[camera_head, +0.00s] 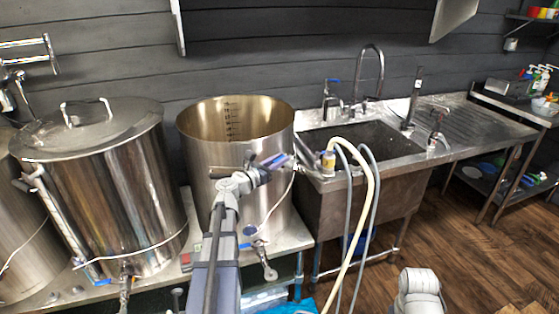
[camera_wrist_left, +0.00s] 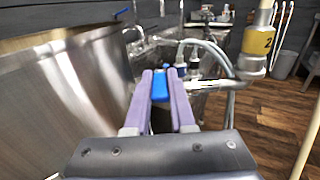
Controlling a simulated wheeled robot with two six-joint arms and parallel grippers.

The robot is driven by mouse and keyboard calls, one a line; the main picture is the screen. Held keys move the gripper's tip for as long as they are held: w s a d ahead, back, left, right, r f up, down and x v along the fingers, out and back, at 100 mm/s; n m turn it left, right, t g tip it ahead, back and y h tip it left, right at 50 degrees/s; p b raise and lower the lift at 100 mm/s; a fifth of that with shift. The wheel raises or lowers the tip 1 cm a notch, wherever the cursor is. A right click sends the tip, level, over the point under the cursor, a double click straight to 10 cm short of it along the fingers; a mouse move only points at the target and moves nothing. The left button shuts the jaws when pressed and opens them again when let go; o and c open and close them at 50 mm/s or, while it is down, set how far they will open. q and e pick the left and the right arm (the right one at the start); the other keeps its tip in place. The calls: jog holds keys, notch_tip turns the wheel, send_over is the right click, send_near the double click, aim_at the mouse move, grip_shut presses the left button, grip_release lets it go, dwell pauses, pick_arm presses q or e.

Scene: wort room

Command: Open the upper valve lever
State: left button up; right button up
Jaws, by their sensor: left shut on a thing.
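The blue upper valve lever (camera_wrist_left: 159,87) is between the two purple fingers of my left gripper (camera_wrist_left: 161,78) in the left wrist view. The fingers are closed on it. In the head view my left gripper (camera_head: 279,161) is at the upper right side of the open steel kettle (camera_head: 222,155). There the fingers and wrist largely hide the lever and its valve. My right gripper is not in view; only a pale part of my right arm shows at the bottom right.
A lidded kettle (camera_head: 110,195) stands left of the open one. A lower valve (camera_head: 265,262) sits near the open kettle's foot. Hoses (camera_head: 371,200), one with a yellow-labelled fitting (camera_wrist_left: 257,42), hang close on the right. The sink (camera_head: 360,140) is behind them. The wooden floor (camera_head: 470,240) is clear.

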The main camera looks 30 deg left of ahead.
pick_arm(q)
grip_shut()
jog(key=shift+s+d, duration=0.1)
dwell(0.9)
jog(key=d+n+g+y, duration=0.1)
jog(key=n+y, duration=0.1)
jog(key=y, duration=0.2)
jog(key=w+d+n+y, duration=0.1)
jog(key=d+n+y, duration=0.1)
jog(key=n+y, duration=0.1)
jog(key=d+n+g+y, duration=0.1)
jog(key=d+n+y, duration=0.1)
jog(key=y, duration=0.3)
jog(key=shift+w+n+g+y, duration=0.2)
jog(key=shift+n+g+y, duration=0.15)
jog(key=shift+n, duration=0.35)
jog(key=shift+w+d+n+g+y, duration=0.15)
jog(key=shift+n+g+y, duration=0.4)
jog(key=shift+y, duration=0.15)
jog(key=shift+w+d+n+g+y, duration=0.2)
jog(key=shift+n+g+y, duration=0.35)
jog(key=shift+n+y, duration=0.1)
jog(key=shift+w+d+n+g+y, duration=0.15)
jog(key=shift+n+g+y, duration=0.4)
jog(key=shift+y, duration=0.15)
